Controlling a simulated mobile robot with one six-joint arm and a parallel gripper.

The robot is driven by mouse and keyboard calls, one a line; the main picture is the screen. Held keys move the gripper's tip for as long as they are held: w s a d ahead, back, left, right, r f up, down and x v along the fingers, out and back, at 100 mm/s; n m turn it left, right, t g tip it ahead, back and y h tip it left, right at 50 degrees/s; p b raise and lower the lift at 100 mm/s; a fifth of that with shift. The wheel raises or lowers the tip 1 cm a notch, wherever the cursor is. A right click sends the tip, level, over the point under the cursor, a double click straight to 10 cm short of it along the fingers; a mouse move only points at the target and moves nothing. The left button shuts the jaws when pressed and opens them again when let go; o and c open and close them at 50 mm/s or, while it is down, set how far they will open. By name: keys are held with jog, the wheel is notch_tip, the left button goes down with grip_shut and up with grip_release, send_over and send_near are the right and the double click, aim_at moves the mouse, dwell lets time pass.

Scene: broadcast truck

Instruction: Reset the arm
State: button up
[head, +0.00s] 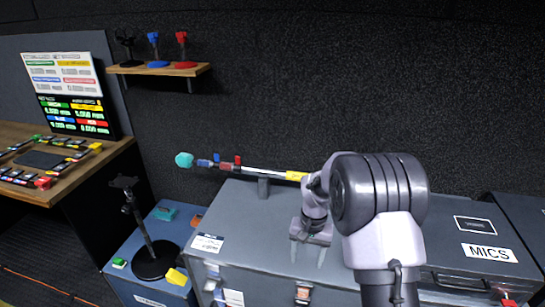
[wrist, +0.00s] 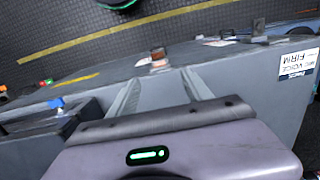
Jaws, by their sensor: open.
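My gripper (head: 308,256) is open and empty in the head view, pointing down over the large grey case (head: 240,215). In the wrist view the two fingers of my gripper (wrist: 160,85) stand apart with nothing between them. Beyond the fingertips is an orange-brown latch-like part (wrist: 158,58) on the case's edge. My arm is bent, and its large dark joint hides part of the case behind it. I cannot tell whether the fingers touch the case.
A boom pole (head: 250,170) with a teal tip lies over the case beside my wrist. A blue case (head: 150,290) with a black stand (head: 150,262) is at left. A desk (head: 75,180) and a wall shelf (head: 160,69) are farther left. Dark floor (wrist: 60,30) shows in the wrist view.

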jog(key=s+a+r+t, duration=0.1)
jog(key=s+r+t, duration=0.1)
jog(key=s+r, duration=0.6)
jog(key=s+a+r+t, duration=0.15)
jog(key=s+r, duration=0.25)
jog(key=r, duration=0.9)
jog(key=s+a+r+t, duration=0.1)
jog(key=s, duration=0.6)
jog(key=s+r+t+y+b, duration=0.1)
jog(key=s+t, duration=0.1)
jog(key=s, duration=0.6)
jog(key=shift+s+a+r+m, duration=0.2)
jog(key=shift+s+a+m, duration=0.1)
jog(key=shift+a, duration=0.1)
